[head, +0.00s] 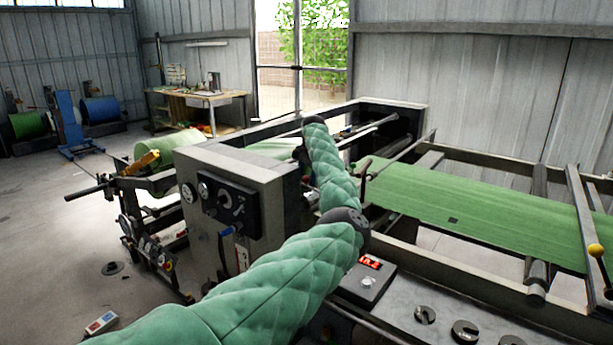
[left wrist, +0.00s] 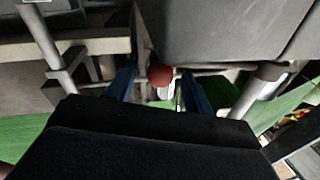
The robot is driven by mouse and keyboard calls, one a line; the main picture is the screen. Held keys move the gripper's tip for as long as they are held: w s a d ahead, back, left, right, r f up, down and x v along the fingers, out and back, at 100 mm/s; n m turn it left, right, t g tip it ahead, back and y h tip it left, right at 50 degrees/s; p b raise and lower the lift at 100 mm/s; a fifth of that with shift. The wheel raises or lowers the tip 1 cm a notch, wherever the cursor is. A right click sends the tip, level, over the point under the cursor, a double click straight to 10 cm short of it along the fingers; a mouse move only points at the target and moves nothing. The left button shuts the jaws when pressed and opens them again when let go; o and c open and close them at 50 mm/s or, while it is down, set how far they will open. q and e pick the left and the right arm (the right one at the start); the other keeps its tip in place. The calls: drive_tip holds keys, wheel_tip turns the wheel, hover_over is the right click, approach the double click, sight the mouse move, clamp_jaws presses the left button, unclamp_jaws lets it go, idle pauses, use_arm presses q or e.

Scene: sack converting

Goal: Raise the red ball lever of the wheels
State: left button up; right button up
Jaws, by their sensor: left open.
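The red ball lever (left wrist: 160,75) shows in the left wrist view as a dull red ball with a short pale stem below it, just under the edge of a grey housing. My left gripper (left wrist: 159,86) is open, with one blue finger on each side of the ball. I cannot tell whether either finger touches it. In the head view my left arm, in a green quilted sleeve, reaches over the machine, and the red ball is not seen there. My right gripper is in neither view.
A grey control cabinet (head: 228,165) stands left of my arm. Green sheet (head: 470,200) runs across the frame to the right.

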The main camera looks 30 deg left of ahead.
use_arm(q)
drive_tip(key=shift+f, duration=0.25)
drive_tip(key=shift+a, duration=0.1)
drive_tip(key=shift+c, duration=0.2)
